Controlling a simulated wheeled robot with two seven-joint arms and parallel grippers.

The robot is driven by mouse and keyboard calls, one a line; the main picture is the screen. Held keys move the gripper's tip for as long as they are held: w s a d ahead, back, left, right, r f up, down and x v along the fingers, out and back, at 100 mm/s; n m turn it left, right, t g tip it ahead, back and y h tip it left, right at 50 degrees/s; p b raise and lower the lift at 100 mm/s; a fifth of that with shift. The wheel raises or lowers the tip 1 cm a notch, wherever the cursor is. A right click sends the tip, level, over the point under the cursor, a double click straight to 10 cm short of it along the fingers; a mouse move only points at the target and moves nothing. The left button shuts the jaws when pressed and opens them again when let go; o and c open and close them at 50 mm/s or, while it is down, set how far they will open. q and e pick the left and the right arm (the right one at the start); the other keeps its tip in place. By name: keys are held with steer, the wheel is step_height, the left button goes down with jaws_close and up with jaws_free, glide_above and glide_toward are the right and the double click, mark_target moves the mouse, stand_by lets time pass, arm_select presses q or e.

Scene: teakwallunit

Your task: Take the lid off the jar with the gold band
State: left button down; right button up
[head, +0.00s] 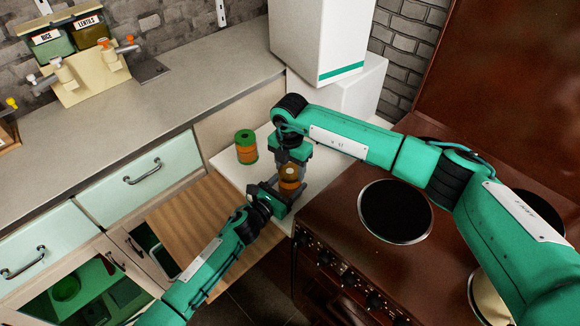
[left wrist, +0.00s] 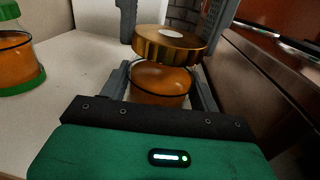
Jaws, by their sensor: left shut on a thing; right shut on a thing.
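An orange jar (left wrist: 160,84) with a gold-coloured lid (left wrist: 170,46) stands on the white counter; it also shows in the head view (head: 289,184). My left gripper (head: 284,196) is shut around the jar's body from the front. My right gripper (head: 291,160) comes from above, with its fingers on either side of the lid, shut on it. In the left wrist view the lid sits at the jar's mouth, slightly tilted and shifted right. Whether it is fully clear of the rim I cannot tell. The jar's lower part is hidden by my left gripper.
A second orange jar with green lid and base (head: 246,147) stands left of my grippers. A brown stove (head: 345,225) with a round hotplate (head: 396,211) is at right. A wooden board (head: 195,222) lies at front left. White boxes (head: 315,40) stand behind.

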steer(key=n, duration=0.6)
steer(key=shift+n, duration=0.4)
steer(key=n, duration=1.2)
steer(key=shift+r+n, duration=0.1)
steer(key=shift+n, duration=0.3)
steer(key=n, duration=1.2)
steer(key=shift+n, duration=0.3)
steer(key=n, duration=1.2)
steer(key=shift+n, duration=0.3)
steer(key=n, duration=0.7)
